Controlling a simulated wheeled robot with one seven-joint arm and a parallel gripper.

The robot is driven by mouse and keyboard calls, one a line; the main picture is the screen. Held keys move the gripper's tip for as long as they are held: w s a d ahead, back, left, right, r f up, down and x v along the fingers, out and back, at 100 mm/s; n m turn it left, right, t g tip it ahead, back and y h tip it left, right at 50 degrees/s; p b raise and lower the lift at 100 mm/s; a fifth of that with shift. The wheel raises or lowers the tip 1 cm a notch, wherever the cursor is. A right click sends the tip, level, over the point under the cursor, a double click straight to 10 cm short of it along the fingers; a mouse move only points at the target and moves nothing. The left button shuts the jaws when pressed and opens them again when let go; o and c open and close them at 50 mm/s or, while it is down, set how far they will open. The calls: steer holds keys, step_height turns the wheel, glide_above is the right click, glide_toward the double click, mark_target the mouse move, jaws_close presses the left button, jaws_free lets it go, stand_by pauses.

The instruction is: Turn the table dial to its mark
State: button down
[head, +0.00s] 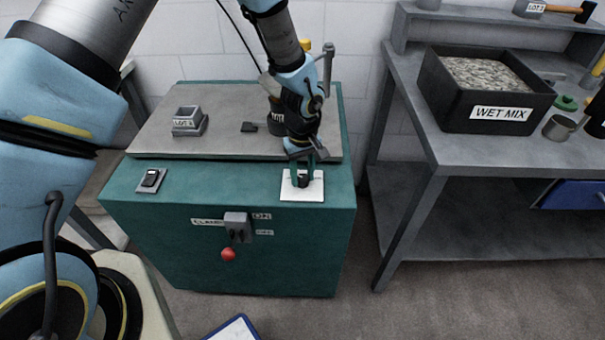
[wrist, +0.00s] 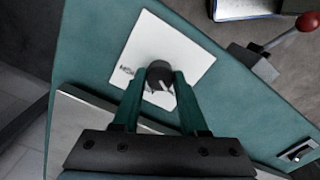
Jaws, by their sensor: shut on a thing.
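The table dial is a dark round knob (wrist: 160,74) on a white square plate (wrist: 193,57) with small printed lettering, partly hidden. A pale pointer line shows on the knob's top. In the head view the plate (head: 312,192) sits at the front right of the green cabinet's top, with the dark knob (head: 303,181) in its middle. My gripper (wrist: 159,82) comes from above, with its two green fingers on either side of the knob, shut on it. In the head view my gripper (head: 303,174) covers part of the knob. I cannot read where the mark is.
The green cabinet (head: 170,240) carries a rocker switch (head: 151,180), a small grey block labelled LOT (head: 188,122) and a red-knobbed lever (head: 228,254) on its front. A grey workbench (head: 425,150) with a WET MIX bin (head: 470,115) stands at right.

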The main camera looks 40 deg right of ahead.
steer(key=shift+m, duration=0.4)
steer(key=m+b, duration=0.2)
steer(key=m, duration=0.2)
steer(key=shift+m, duration=0.3)
steer(key=m+b, duration=0.1)
steer(key=m, duration=1.1)
steer(key=shift+r+m, duration=0.1)
steer(key=shift+m, duration=0.3)
steer(key=m+p, duration=0.1)
steer(key=m, duration=0.4)
steer(key=shift+m, duration=0.3)
steer(key=shift+c, duration=2.2)
jaws_free()
